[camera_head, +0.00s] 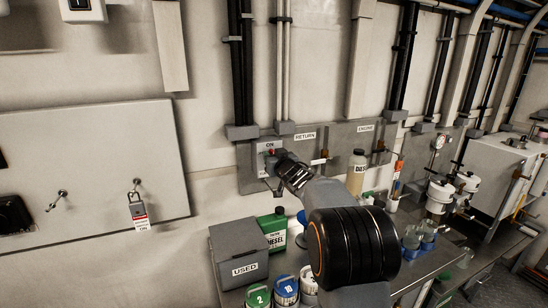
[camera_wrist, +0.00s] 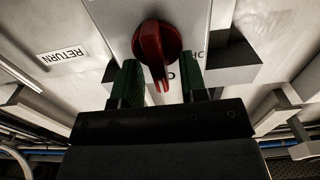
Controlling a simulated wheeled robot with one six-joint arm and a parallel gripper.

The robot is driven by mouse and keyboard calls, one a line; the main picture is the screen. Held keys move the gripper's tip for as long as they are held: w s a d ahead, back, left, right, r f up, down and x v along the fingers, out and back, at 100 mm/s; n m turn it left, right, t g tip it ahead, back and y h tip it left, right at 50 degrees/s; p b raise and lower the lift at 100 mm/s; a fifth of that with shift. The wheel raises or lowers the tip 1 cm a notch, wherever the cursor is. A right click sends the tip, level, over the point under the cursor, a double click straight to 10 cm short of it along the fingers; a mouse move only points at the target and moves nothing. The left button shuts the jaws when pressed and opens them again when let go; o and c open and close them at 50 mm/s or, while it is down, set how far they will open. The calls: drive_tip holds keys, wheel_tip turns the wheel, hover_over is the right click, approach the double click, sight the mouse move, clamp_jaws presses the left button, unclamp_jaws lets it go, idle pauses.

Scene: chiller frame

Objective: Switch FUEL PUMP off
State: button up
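A red rotary knob (camera_wrist: 153,42) sits on a light switch plate in the wrist view, with its narrow handle pointing down the picture toward my gripper. In the head view the switch plate (camera_head: 263,147) is on the grey wall panel, with ON printed at its top; my gripper mostly hides the knob there. No FUEL PUMP lettering is readable. My gripper (camera_wrist: 161,72) is open, its two green-padded fingers on either side of the knob's handle, with gaps visible on both sides. In the head view my gripper (camera_head: 283,165) is right at the plate.
RETURN (camera_head: 305,136) and ENGINE (camera_head: 366,127) labels mark the panel to the right. Below stand a grey USED box (camera_head: 238,255), a green diesel can (camera_head: 273,232), a bottle (camera_head: 356,172) and several lidded containers. A padlock (camera_head: 137,206) hangs on the board at left.

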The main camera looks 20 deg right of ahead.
clamp_jaws()
drive_tip(key=shift+f+n, duration=0.1)
drive_tip(key=shift+n, duration=0.2)
drive_tip(key=n+b, duration=0.2)
drive_tip(key=n, duration=0.1)
drive_tip(key=shift+a+f, duration=0.1)
drive_tip(key=shift+a, duration=0.1)
drive_tip(key=n+b, duration=0.2)
drive_tip(key=n, duration=0.2)
drive_tip(key=n+b, duration=0.3)
drive_tip(key=n, duration=0.2)
drive_tip(key=a+f+n+b, duration=0.1)
drive_tip(key=n+b, duration=0.1)
drive_tip(key=n, duration=0.3)
drive_tip(key=shift+f, duration=0.1)
drive_tip(key=shift+n+b, duration=0.3)
idle(0.4)
